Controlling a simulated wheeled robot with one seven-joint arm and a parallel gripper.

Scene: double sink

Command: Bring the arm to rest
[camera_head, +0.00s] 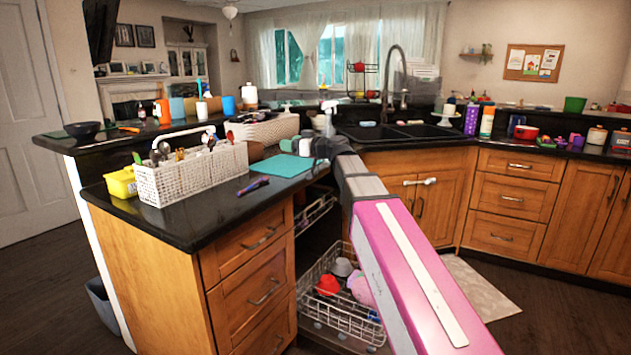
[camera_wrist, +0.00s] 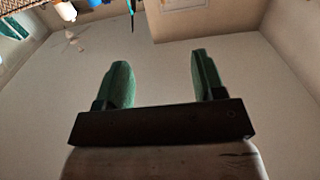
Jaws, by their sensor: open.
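My gripper shows in the wrist view (camera_wrist: 161,75) with its two green fingers wide apart and nothing between them. In the head view my pink arm reaches forward from the lower right, and its far end is over the left counter (camera_head: 215,205), near the teal cutting board (camera_head: 281,166). The fingers are small and hard to make out there. Nothing is seen held.
A white woven basket (camera_head: 196,175) of utensils and a yellow container (camera_head: 121,183) stand on the left counter. The double sink (camera_head: 425,131) lies beyond my arm. Below, an open dishwasher rack (camera_head: 322,300) holds a red cup (camera_head: 327,285).

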